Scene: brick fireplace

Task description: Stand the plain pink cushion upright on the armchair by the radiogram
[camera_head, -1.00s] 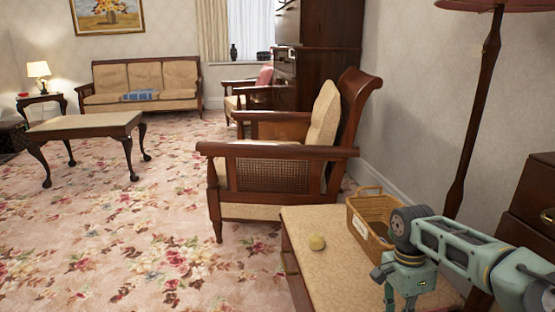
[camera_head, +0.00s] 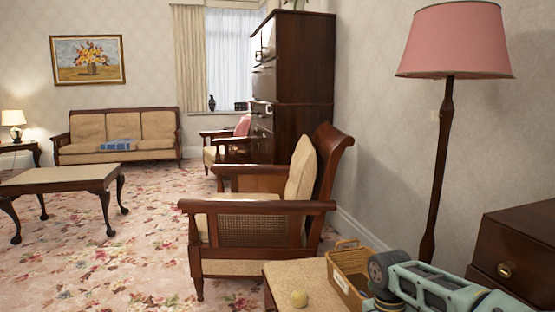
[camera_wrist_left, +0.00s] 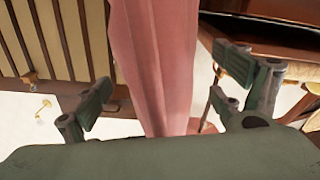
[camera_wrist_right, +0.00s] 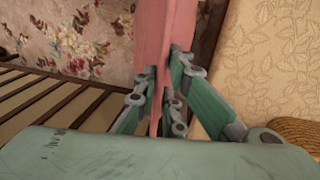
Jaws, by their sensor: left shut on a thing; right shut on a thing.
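A plain pink cushion (camera_wrist_left: 160,60) stands edge-on between the fingers of my left gripper (camera_wrist_left: 165,95) in the left wrist view. Pink fabric also shows in the right wrist view (camera_wrist_right: 165,35), where my right gripper (camera_wrist_right: 162,85) is shut on its edge. In the head view only part of my right arm shows at the bottom right; the held cushion and my left gripper are out of that view. A near armchair (camera_head: 262,208) has a cream back cushion. A farther armchair (camera_head: 212,151) with a pink-red cushion (camera_head: 243,125) stands beside a tall dark cabinet (camera_head: 300,95).
A floor lamp (camera_head: 440,170) and a drawer unit (camera_head: 515,245) stand right. A sofa (camera_head: 120,135) and low table (camera_head: 65,180) are left. Floral carpet (camera_head: 140,240) lies open.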

